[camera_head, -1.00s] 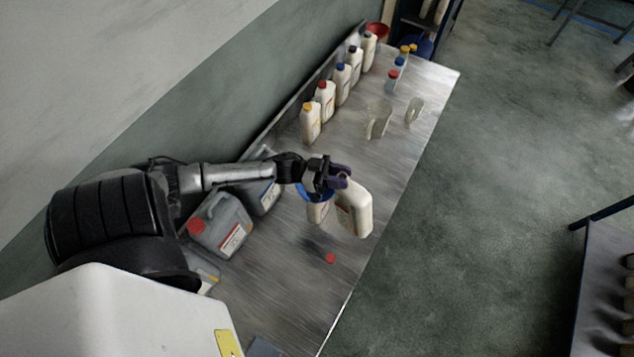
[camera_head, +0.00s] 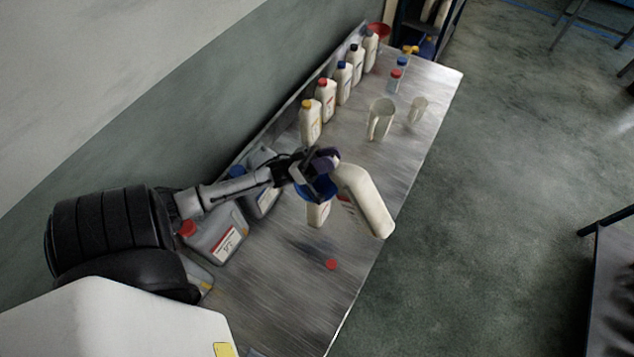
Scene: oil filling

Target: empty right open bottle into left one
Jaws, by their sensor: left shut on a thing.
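A cream bottle (camera_head: 366,204) is held tilted in the air, its neck end at the upper left and its base toward the lower right. My left gripper (camera_head: 324,165) is shut on it near its neck end. A second cream bottle (camera_head: 318,214) stands upright on the table just below and left of it. A blue funnel (camera_head: 316,189) sits over the top of this standing bottle, partly hidden by my gripper. Whether liquid is flowing cannot be seen. A small red cap (camera_head: 331,264) lies on the table. My right gripper is not in view.
The metal table (camera_head: 290,310) has a free right edge. Grey canisters (camera_head: 218,237) stand at its left side. Several capped bottles (camera_head: 311,121) line the back edge. Two clear jugs, one a larger measuring jug (camera_head: 381,118), stand farther along. The front of the table is mostly clear.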

